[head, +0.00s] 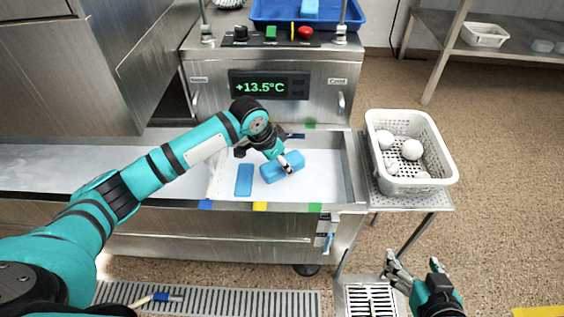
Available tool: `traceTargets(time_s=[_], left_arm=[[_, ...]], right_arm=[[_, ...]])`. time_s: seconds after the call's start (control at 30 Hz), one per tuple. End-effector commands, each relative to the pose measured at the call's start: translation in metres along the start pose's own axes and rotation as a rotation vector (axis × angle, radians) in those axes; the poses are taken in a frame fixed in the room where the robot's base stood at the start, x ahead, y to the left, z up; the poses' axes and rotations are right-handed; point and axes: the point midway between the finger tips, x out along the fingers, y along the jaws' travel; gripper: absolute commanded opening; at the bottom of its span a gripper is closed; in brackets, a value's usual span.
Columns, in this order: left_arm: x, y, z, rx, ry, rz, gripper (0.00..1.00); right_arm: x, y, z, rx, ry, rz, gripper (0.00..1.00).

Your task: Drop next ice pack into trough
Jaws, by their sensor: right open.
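The steel trough (320,192) has a white floor and lies across the middle. A flat blue ice pack (244,181) lies on its floor. A second blue ice pack (270,174) is just right of it, tilted, with a grey finger across its upper part. My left gripper (266,155) reaches down into the trough at this second pack. The wrist hides part of the grip, so I cannot tell whether the jaws press on it. My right gripper (413,265) is open and empty, low at the right, away from the trough.
A blue tray (265,17) with a light-blue pack (310,7) stands at the back. The machine display (268,86) reads +13.5°C. A white perforated basket (436,131) with white round items stands right of the trough. Floor at the right is mostly clear.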

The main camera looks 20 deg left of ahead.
Motion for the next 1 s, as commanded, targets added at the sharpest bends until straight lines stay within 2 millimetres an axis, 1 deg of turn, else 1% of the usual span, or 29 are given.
traceTargets(time_s=[0.23, 0.47, 0.77, 1.0], left_arm=[[0.005, 0.0, 0.002, 0.0, 0.002, -0.001, 0.05], [0.01, 0.0, 0.004, 0.0, 0.002, -0.001, 0.05], [0.017, 0.0, 0.006, 0.0, 0.002, -0.001, 0.05], [0.021, 0.0, 0.008, 0.0, 0.002, -0.001, 0.05]], right_arm=[[0.004, -0.004, -0.028, -0.001, 0.151, -0.01, 0.74], [0.003, -0.008, -0.058, -0.001, 0.311, -0.019, 0.74], [-0.007, -0.014, -0.094, 0.001, 0.518, -0.031, 0.74], [-0.021, -0.018, -0.119, 0.004, 0.684, -0.042, 0.74]])
